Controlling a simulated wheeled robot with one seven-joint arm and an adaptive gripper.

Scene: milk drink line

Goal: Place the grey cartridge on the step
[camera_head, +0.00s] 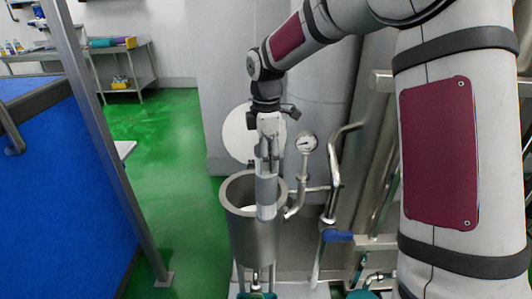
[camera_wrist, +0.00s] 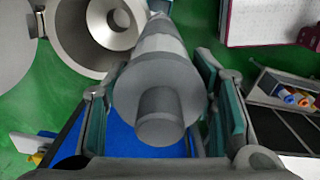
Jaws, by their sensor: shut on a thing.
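The grey cartridge (camera_head: 267,192) hangs upright from my gripper (camera_head: 267,150) in the head view, its lower end overlapping the front wall of an open steel housing (camera_head: 253,240). In the wrist view the cartridge (camera_wrist: 155,88) lies between the two finger pads of my gripper (camera_wrist: 160,110), which is shut on it. There the open housing (camera_wrist: 108,25) shows at upper left, and the cartridge is outside its mouth.
Pipes with a gauge (camera_head: 306,141) and a blue-handled valve (camera_head: 338,236) stand right of the housing. A grey post (camera_head: 105,140) and blue panel (camera_head: 60,190) are at the left. Green floor (camera_head: 180,200) is clear between them. A shelf (camera_head: 130,70) stands behind.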

